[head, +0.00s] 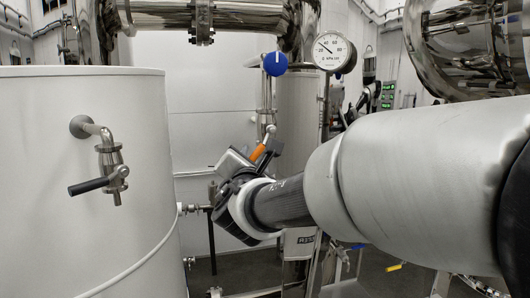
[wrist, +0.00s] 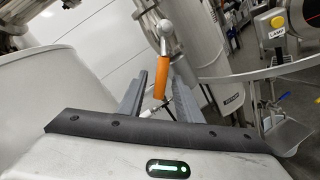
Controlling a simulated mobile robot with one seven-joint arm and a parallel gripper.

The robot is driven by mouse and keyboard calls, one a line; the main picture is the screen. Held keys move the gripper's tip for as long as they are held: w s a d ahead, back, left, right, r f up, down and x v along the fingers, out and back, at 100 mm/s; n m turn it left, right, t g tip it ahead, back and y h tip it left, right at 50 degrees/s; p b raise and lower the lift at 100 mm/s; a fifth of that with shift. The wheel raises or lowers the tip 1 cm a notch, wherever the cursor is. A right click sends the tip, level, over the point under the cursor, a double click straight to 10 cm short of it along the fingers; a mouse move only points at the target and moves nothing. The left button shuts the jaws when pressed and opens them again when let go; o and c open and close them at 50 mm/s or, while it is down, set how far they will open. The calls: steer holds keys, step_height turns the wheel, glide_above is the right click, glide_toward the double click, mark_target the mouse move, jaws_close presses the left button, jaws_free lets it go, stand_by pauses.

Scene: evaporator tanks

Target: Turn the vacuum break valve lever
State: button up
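An orange lever handle, probably the vacuum break valve lever, shows in the wrist view (wrist: 161,77) and hangs down from a shiny metal valve (wrist: 168,38). In the head view the orange handle (head: 258,152) is small and sits below a vertical pipe fitting, partly hidden by my gripper. My gripper (wrist: 160,85) is open. Its two grey fingers stand left and right of the handle, with gaps on both sides in the wrist view. I cannot tell how deep the handle is between them. In the head view my gripper (head: 264,146) is seen from behind.
A white tank (head: 80,240) with a black-handled tap (head: 90,186) stands at the left. A blue round knob (head: 275,64) and a pressure gauge (head: 335,52) are above my gripper. Shiny pipes cross overhead. A steel column (wrist: 212,75) stands right of the lever.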

steer(key=shift+w, duration=0.45)
jaws_close()
